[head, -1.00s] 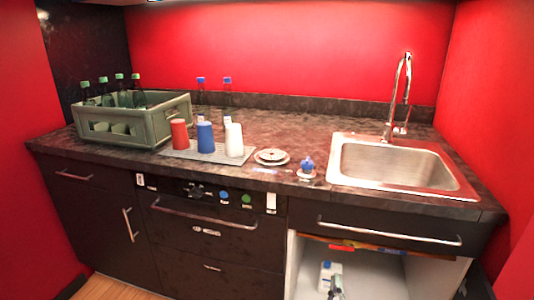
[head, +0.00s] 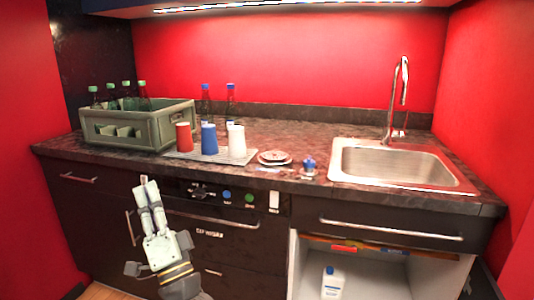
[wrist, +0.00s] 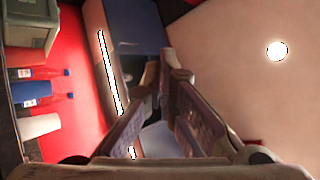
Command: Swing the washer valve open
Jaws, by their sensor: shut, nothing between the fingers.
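The dark fitting on the black control strip below the counter looks like the washer valve (head: 200,191); it is small and dark, so its exact position is hard to read. My gripper (head: 147,186) is in front of the cabinet, to the left of that fitting and apart from it in the picture. Its light grey fingers point up, close together and empty, overlapping the strip's left end. The wrist view also shows my gripper (wrist: 160,68) with its fingers converging; the valve is not seen there.
Blue (head: 227,195) and green (head: 250,198) buttons and a white plate (head: 274,202) sit right of the fitting. A drawer handle (head: 205,218) runs below. Above are a bottle crate (head: 128,130), cups (head: 209,140) and a sink (head: 385,165). A white bottle (head: 332,283) stands in the open cabinet.

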